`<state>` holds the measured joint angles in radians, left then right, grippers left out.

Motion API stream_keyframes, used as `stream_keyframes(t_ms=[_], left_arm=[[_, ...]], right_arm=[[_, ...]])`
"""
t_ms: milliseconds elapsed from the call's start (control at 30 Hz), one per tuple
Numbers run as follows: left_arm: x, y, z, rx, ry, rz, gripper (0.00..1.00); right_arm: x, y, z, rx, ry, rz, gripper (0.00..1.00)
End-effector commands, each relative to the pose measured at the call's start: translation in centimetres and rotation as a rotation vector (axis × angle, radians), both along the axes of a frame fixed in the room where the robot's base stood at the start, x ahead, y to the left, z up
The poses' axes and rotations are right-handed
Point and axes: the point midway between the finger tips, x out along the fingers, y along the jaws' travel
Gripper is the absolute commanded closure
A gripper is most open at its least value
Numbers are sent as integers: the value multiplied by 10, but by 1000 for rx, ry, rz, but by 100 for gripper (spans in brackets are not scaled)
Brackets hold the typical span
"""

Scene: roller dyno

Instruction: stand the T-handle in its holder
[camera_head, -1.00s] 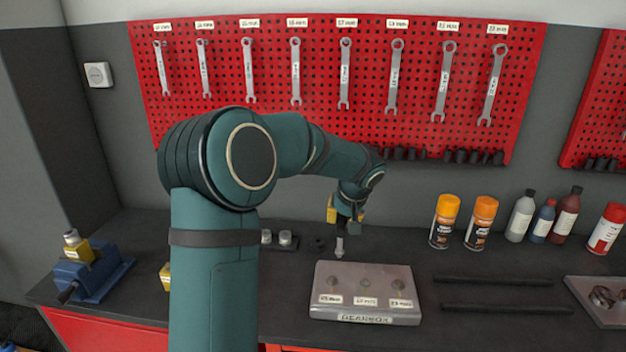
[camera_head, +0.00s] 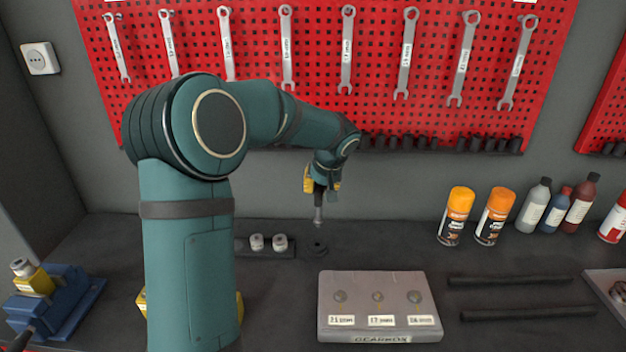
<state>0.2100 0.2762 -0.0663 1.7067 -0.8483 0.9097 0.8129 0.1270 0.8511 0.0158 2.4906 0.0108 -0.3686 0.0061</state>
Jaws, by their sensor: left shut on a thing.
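My left gripper (camera_head: 321,184), with yellow fingers, is shut on the T-handle (camera_head: 318,214). The grey shaft of the T-handle hangs down, roughly upright, below the fingers, and its grip is mostly hidden between them. A small round black holder (camera_head: 317,248) sits on the dark bench. The lower end of the shaft shows just above the holder in the picture, with a small gap between them. I cannot tell from this view how well they line up in depth. My right gripper is not in view.
A black rack with two pale sockets (camera_head: 268,243) stands left of the holder. A grey gearbox block (camera_head: 380,337) is in front, to the right. Spray cans (camera_head: 456,216) and bottles stand at the back right. A blue vise (camera_head: 58,307) is at left; two dark bars (camera_head: 525,281) lie right.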

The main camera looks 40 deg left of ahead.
Motion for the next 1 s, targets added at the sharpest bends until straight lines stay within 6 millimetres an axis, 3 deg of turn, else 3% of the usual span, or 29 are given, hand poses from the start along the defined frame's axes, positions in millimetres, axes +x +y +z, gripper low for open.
stream_keyframes(t_ms=[267,733,1000], left_arm=[[0,0,-6,0,0,0,100],[0,0,-57,1,-1,0,100],[0,0,-62,1,-2,-1,100]], right_arm=[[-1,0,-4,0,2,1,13],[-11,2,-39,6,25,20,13],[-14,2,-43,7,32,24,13]])
